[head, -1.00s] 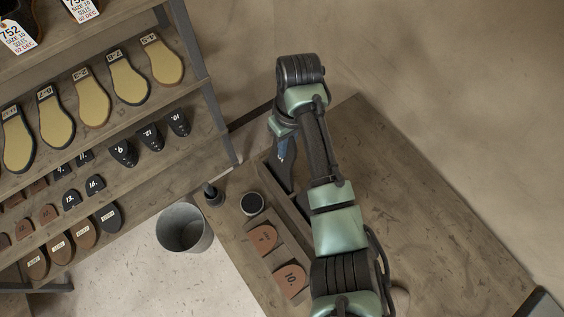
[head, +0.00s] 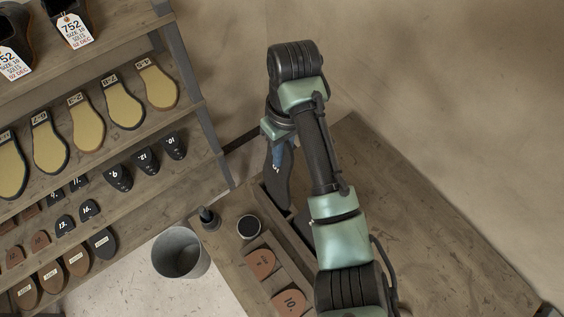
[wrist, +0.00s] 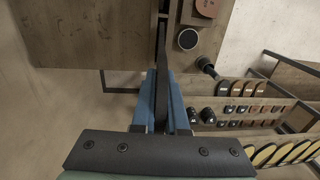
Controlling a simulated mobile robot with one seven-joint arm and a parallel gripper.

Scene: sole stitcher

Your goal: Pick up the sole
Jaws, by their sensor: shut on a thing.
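The dark sole (head: 277,183) hangs upright from my gripper (head: 281,158), over the tray at the far left part of the table. In the wrist view my gripper (wrist: 163,78) has its two blue fingers closed on the sole (wrist: 163,108), which shows edge-on as a thin dark strip between them. The sole's lower end is near the tray's long slot. I cannot tell whether it is fully clear of the slot.
The wooden table (head: 410,210) is mostly bare to the right. A tray (head: 272,236) holds brown heel pieces (head: 260,263). A round black-rimmed tin (head: 248,227) and a dark bottle (head: 208,217) stand beside it. A metal bucket (head: 180,253) is on the floor, near the shelf rack (head: 205,130).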

